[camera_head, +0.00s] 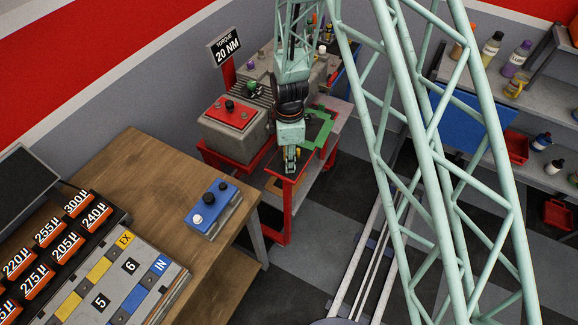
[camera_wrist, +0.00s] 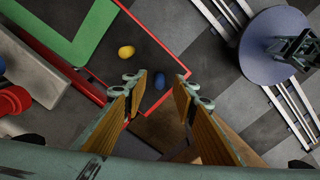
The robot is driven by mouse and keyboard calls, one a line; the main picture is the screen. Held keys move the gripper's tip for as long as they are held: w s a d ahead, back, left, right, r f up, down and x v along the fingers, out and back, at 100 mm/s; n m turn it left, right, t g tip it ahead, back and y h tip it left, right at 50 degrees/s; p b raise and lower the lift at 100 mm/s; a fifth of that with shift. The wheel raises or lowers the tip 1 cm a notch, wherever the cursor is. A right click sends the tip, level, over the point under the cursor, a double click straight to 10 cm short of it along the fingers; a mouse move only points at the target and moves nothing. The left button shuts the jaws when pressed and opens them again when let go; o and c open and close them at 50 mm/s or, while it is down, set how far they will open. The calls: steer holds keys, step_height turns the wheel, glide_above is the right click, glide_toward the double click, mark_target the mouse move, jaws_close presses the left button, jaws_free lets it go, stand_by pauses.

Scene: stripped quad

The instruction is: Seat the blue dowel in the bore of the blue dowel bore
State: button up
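The blue dowel shows in the wrist view as a small blue rounded shape (camera_wrist: 160,81), between the two fingertips in the picture, with gaps on both sides. It appears to be on the dark cart top below; its height against the fingertips cannot be told. My gripper (camera_wrist: 162,90) is open and empty, pointing down. In the head view my gripper (camera_head: 290,167) is over the red cart's near edge and hides the dowel. A grey block with a blue top (camera_head: 211,204) on the wooden bench looks like the blue dowel bore; it carries dark and white round features, and no bore is clear.
A yellow rounded piece (camera_wrist: 126,52) is close beside the dowel. A green frame (camera_head: 318,130) lies on the red cart (camera_head: 284,207). A red-topped grey box (camera_head: 233,118) stands left of my gripper. The wooden bench (camera_head: 143,168) has bare room behind the blue-topped block.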

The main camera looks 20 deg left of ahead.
steer(key=shift+f, duration=0.35)
stand_by(0.4)
jaws_close()
